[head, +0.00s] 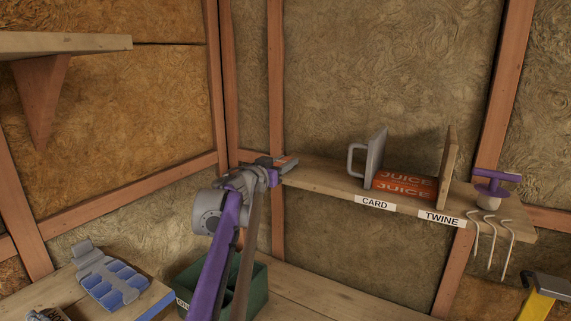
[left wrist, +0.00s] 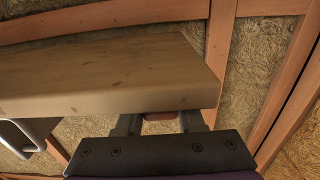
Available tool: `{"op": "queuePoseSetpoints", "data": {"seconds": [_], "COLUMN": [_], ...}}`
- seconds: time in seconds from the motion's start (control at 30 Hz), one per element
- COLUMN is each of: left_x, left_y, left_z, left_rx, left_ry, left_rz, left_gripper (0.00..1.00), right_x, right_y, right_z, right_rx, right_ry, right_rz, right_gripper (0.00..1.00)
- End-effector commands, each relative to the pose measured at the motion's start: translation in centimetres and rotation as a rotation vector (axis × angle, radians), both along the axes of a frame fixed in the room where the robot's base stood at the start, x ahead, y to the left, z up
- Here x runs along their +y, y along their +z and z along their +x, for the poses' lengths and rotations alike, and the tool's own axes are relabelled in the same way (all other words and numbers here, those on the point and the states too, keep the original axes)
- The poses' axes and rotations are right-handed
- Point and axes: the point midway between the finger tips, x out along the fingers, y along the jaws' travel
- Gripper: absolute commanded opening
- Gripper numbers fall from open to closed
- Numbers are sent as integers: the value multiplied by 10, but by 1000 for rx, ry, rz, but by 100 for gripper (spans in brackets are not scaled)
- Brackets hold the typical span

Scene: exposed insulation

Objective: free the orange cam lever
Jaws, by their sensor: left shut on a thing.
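My left gripper (head: 284,163) is at the left end of the wall shelf (head: 325,176) in the head view. In the left wrist view its two grey fingers (left wrist: 160,123) reach to the shelf's edge. They are shut on a small reddish-orange piece (left wrist: 160,116), which looks like the orange cam lever. Most of this piece is hidden by the shelf board and the gripper, so I cannot tell its position. In the head view the lever does not show clearly. My right gripper is not in view.
On the shelf, orange juice cartons (head: 405,184) lie between a grey handled bookend (head: 375,158) and a wooden board (head: 447,165). A purple-handled tool (head: 494,183) and metal hooks (head: 492,232) are at the right. Below are a green bin (head: 258,292) and a blue tray (head: 112,283).

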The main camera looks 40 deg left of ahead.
Motion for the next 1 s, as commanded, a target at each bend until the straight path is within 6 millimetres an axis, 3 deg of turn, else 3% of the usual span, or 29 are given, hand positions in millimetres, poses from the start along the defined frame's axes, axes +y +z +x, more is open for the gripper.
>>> {"op": "queuePoseSetpoints", "data": {"seconds": [0.1,0.13,0.3,0.67,1.0], "left_x": [0,0,0,-1,-10], "left_y": [0,0,0,0,0], "left_z": [0,0,0,-5,-67], "left_rx": [-1,-1,-1,-1,-1], "left_ry": [0,0,0,2,5], "left_rz": [-1,-1,-1,0,0], "left_gripper": [0,39,68,68,68], "right_x": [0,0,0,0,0], "right_y": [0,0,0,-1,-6], "right_z": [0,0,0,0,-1], "right_rx": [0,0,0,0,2], "right_ry": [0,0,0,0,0], "right_rz": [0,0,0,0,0], "right_gripper": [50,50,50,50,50]}}
